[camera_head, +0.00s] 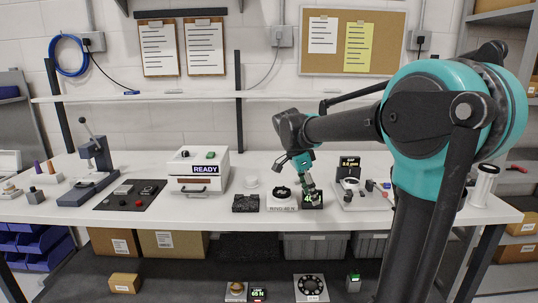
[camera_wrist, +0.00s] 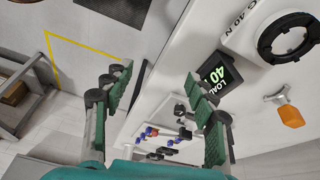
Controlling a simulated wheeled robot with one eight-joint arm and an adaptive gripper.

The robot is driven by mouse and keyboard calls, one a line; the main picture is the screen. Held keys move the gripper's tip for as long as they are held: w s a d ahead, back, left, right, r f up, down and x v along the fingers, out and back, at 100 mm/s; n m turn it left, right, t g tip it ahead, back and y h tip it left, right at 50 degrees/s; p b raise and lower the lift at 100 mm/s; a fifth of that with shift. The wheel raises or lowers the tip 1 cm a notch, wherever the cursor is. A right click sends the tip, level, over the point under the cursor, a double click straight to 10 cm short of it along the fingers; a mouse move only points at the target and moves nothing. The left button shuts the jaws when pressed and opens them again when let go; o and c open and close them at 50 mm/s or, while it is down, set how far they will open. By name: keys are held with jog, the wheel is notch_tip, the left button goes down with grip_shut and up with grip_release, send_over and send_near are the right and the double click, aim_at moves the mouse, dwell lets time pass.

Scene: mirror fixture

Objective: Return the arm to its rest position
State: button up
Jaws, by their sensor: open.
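My arm reaches in from the right over the white bench (camera_head: 150,210). My gripper (camera_head: 308,190) hangs fingers down near a small load display (camera_head: 314,205). In the wrist view my gripper (camera_wrist: 160,90) has its two green-padded fingers spread wide, with nothing between the pads. I cannot tell how high the fingertips are above the bench.
A white ring fixture (camera_head: 282,203) stands just left of the display. Further left are a dark block (camera_head: 246,203) and a white box (camera_head: 197,171) marked READY. A second gauge station (camera_head: 350,185) stands to the right. A shelf (camera_head: 180,96) runs along the wall behind.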

jog(key=s+d+f+n+t+y, duration=0.2)
jog(key=s+f+n, duration=0.5)
jog(key=s+f, duration=0.2)
jog(key=s+d+f+n+t+y, duration=0.1)
jog(key=s+d+f+n, duration=0.2)
jog(key=s+f+n, duration=0.5)
notch_tip(320, 180, down, 3)
jog(key=shift+s+d+r+t+y, duration=0.1)
jog(key=shift+s+d+t+y, duration=0.3)
jog(key=shift+s, duration=0.45)
